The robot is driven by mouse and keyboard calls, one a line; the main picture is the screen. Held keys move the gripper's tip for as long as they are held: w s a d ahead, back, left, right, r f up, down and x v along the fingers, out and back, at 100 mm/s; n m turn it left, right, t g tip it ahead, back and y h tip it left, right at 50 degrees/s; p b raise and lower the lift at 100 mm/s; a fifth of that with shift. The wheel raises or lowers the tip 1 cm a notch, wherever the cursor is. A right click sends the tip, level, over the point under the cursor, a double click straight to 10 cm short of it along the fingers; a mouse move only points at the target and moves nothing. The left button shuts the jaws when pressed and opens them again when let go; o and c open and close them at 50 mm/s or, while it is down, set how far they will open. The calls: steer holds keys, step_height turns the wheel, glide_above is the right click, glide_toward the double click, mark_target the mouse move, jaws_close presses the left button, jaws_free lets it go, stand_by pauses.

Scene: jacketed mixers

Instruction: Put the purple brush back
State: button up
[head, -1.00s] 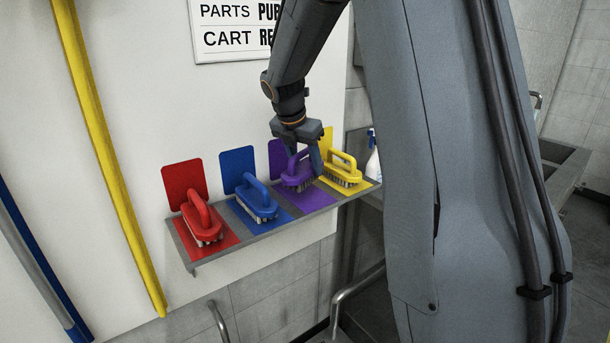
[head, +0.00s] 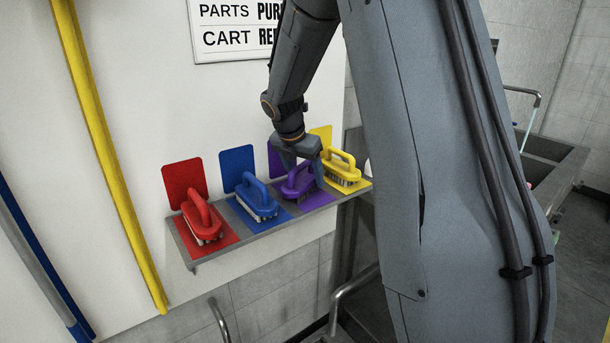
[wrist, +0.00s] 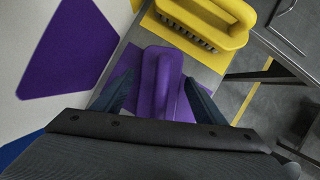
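The purple brush (head: 299,187) sits on the purple patch (head: 317,202) of the wall shelf, bristles down, between the blue and yellow brushes. Its handle points up toward my gripper. My gripper (head: 300,174) is directly over it, fingers pointing down on either side of the handle. In the wrist view the purple brush (wrist: 160,82) lies between the two fingers of my gripper (wrist: 160,92), with gaps visible beside the handle, so the gripper looks open around it. The purple back patch (wrist: 68,45) is on the wall; my gripper partly hides it in the head view.
The blue brush (head: 256,198) and red brush (head: 202,220) stand left on the grey shelf (head: 195,263). The yellow brush (head: 343,172) is close on the right, and also in the wrist view (wrist: 205,22). A sign (head: 235,30) hangs above. Sinks stand at the far right.

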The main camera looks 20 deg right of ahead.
steer(key=b+v, duration=0.2)
steer(key=v, duration=1)
steer(key=shift+r+b, duration=0.15)
steer(key=shift+b, duration=0.15)
